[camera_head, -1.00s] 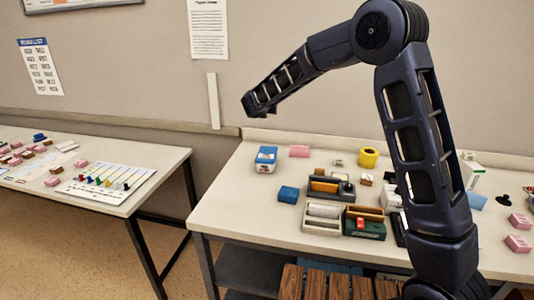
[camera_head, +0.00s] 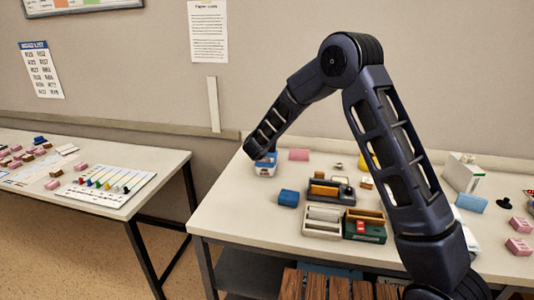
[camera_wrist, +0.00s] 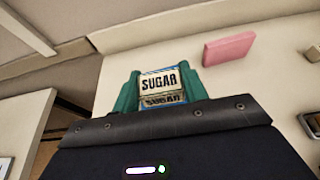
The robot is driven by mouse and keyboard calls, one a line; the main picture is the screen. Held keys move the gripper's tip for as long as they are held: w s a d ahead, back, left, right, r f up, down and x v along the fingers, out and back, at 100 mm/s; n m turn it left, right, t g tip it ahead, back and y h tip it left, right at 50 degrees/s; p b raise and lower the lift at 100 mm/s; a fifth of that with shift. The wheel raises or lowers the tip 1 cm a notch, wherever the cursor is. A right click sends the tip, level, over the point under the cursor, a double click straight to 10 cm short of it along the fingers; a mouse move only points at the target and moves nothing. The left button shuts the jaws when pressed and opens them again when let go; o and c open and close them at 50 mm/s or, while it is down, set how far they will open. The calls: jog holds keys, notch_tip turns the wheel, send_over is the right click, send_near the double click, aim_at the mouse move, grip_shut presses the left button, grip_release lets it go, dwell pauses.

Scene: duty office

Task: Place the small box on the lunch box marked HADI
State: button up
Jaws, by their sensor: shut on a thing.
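My gripper (camera_wrist: 160,84) has its two green fingers on either side of a small blue and white box marked SUGAR (camera_wrist: 158,80) and is shut on it. In the head view this box (camera_head: 265,170) is at the back left of the right-hand table, with the end of my arm over it. It appears to be at table level; whether it touches the table I cannot tell. No HADI mark is readable. A beige container (camera_head: 321,232), a dark green one (camera_head: 366,238) and a dark one (camera_head: 345,198) stand near the table's middle; which is the lunch box I cannot tell.
A pink block (camera_wrist: 229,48) lies right of the SUGAR box. A white carton (camera_head: 464,172) and pink blocks (camera_head: 519,246) are at the right. My arm hides part of the table. Bare table lies at the front left.

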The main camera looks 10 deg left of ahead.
aim_at(267, 157)
jog(key=shift+f, duration=1.9)
jog(key=shift+f, duration=0.15)
jog(key=o, duration=1)
jog(key=shift+r, duration=0.25)
jog(key=v, duration=1.2)
